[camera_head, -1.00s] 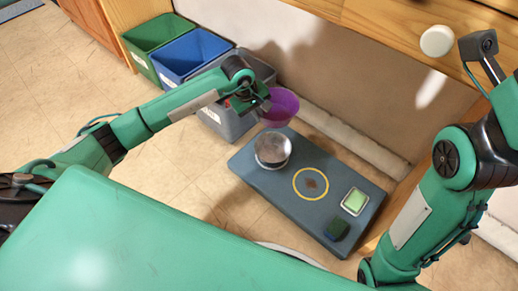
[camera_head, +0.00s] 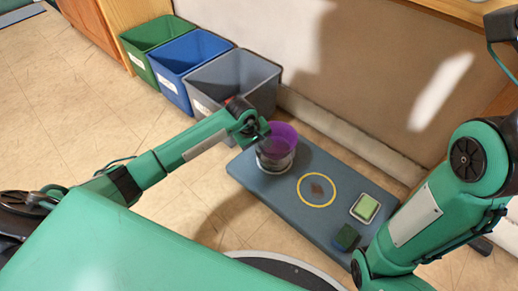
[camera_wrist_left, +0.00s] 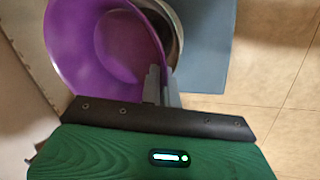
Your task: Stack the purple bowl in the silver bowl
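The purple bowl (camera_head: 284,133) is over the silver bowl (camera_head: 275,163), which sits on the far-left part of a blue-grey board. In the head view the purple bowl hides the silver bowl's top. In the left wrist view the purple bowl (camera_wrist_left: 95,45) covers much of the silver bowl, whose rim (camera_wrist_left: 177,28) shows at its right. I cannot tell whether the bowls touch. My left gripper (camera_head: 264,136) is shut on the purple bowl's rim; its fingers (camera_wrist_left: 160,84) show in the left wrist view. My right gripper is outside the views; only my right arm shows.
Green (camera_head: 135,60), blue (camera_head: 173,85) and grey (camera_head: 215,90) bins stand behind left, near the wall.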

